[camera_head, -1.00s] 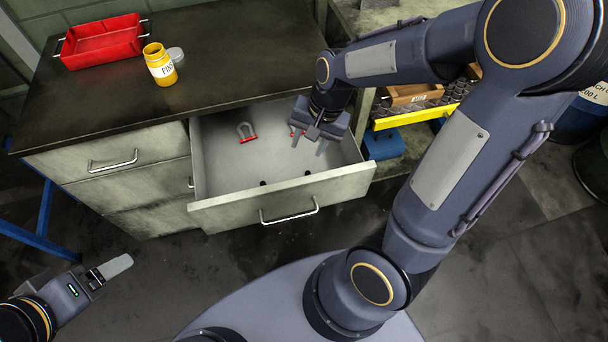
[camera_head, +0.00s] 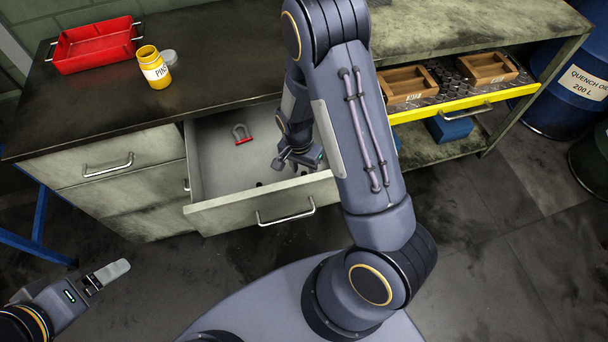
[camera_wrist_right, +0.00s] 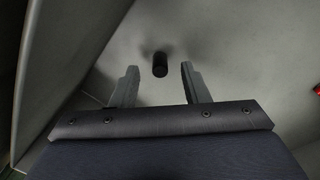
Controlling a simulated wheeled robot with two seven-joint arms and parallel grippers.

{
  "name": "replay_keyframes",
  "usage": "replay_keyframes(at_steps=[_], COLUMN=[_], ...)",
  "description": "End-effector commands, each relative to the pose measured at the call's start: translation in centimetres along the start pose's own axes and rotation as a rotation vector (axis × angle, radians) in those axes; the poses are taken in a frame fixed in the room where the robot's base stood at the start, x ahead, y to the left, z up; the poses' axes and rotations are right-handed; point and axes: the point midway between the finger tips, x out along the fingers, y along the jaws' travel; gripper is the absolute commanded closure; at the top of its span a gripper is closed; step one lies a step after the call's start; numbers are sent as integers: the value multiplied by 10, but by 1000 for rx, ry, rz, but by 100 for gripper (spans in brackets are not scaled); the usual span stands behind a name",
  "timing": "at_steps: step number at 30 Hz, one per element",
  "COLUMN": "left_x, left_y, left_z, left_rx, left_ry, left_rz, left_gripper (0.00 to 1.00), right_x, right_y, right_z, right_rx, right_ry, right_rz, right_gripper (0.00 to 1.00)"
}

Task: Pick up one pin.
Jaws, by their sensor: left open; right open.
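A short black pin (camera_wrist_right: 160,64) stands out on the pale drawer floor in the right wrist view. It lies ahead of and between the two fingers of my right gripper (camera_wrist_right: 158,84), which is open and empty. In the head view this gripper (camera_head: 287,163) is down in the open drawer (camera_head: 215,165), at its right side. A small dark pin (camera_head: 260,184) shows near the drawer's front wall, left of the gripper. A yellow jar (camera_head: 154,70) labelled PINS stands open on the bench top. My left gripper (camera_head: 106,274) is open and empty, low at the left.
A horseshoe magnet (camera_head: 242,134) with red tips lies at the back of the drawer. A red tray (camera_head: 95,45) and a grey lid (camera_head: 170,57) are on the bench. Wooden boxes (camera_head: 405,84) sit on a yellow-edged shelf at the right. Drawer walls surround my right gripper.

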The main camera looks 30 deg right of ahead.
Motion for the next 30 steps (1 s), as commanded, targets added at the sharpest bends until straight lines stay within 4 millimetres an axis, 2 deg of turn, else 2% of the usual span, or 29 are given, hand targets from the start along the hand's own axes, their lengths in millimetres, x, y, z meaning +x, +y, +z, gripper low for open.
replay_keyframes(at_steps=[3,10,18,20,30], left_x=[0,0,0,0,0], left_y=[0,0,0,0,0], left_z=[0,0,0,0,0], left_rx=[0,0,0,0,0], left_ry=[0,0,0,0,0], left_rz=[0,0,0,0,0], left_gripper=[19,19,19,19,19], right_x=[9,10,9,9,3], right_y=[0,0,0,0,0], right_z=[0,0,0,0,0], right_rx=[0,-1,-1,-1,-1], right_ry=[-1,0,0,0,1], right_rz=[0,-2,-1,-1,-3], right_gripper=[58,58,94,100,100])
